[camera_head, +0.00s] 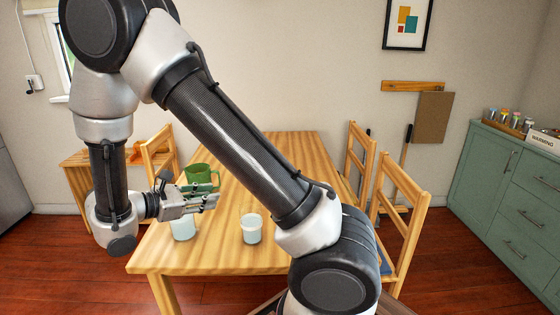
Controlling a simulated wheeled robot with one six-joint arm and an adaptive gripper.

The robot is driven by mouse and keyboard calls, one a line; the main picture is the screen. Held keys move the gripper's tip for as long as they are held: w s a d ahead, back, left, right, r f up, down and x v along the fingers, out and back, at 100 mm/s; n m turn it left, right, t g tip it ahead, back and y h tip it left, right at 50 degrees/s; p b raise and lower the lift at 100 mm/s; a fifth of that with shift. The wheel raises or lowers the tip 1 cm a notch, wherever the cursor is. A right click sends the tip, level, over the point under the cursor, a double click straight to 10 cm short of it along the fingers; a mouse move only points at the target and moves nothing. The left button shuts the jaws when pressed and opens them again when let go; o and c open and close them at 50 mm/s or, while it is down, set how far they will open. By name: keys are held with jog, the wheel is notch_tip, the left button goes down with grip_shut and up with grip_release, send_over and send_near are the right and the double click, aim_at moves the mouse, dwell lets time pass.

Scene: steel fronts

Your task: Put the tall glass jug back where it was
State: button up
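I cannot make out a clear glass jug for certain. A green vessel with a side handle (201,175) stands on the wooden table (225,262), just behind my gripper. My gripper (212,202) is low over the left part of the table, its fingers pointing right. The fingers overlap the green vessel's lower edge in the picture. I cannot tell whether they touch anything or how far apart they are. A pale cup-like vessel (183,231) shows below my gripper, its top partly hidden. A second pale cup (251,230) stands upright to the right.
Wooden chairs stand at the table's left (160,150) and right (402,215).

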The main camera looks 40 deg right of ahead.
jog(key=s+d+r+m+t+y, duration=0.1)
jog(key=s+d+r+m+y, duration=0.4)
jog(key=s, duration=0.5)
jog(key=s+d+r+m+t+y, duration=0.1)
jog(key=s+d+r+m+y, duration=0.4)
jog(key=s+r+m+y, duration=0.4)
notch_tip(320, 180, up, 2)
jog(key=shift+s+d+r+m+t, duration=0.2)
jog(key=shift+s+d+m+t, duration=0.1)
jog(key=shift+s+m, duration=0.8)
